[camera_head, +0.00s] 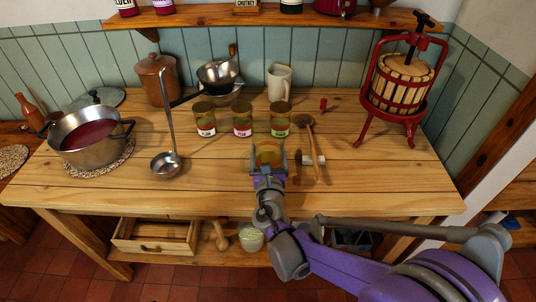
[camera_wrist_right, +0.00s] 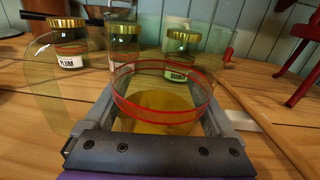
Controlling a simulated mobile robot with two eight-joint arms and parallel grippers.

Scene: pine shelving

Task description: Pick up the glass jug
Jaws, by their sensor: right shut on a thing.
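The glass jug (camera_head: 266,151) is clear, with red lines around it and amber liquid inside. It stands upright near the front middle of the pine table. In the right wrist view the jug (camera_wrist_right: 160,90) fills the space between the fingers, and its clear handle is on the left. My right gripper (camera_head: 268,160) is shut on the jug's body, one finger on each side; it also shows in the wrist view (camera_wrist_right: 160,118). I cannot tell whether the jug's base touches the table. My left gripper is not in view.
Three gold-lidded jars (camera_head: 242,119) stand behind the jug. A wooden spoon (camera_head: 312,150) on a pale rest lies close on its right. A ladle (camera_head: 166,163) and a pot of red liquid (camera_head: 88,138) are left. A red press (camera_head: 402,82) stands back right. The front right table is clear.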

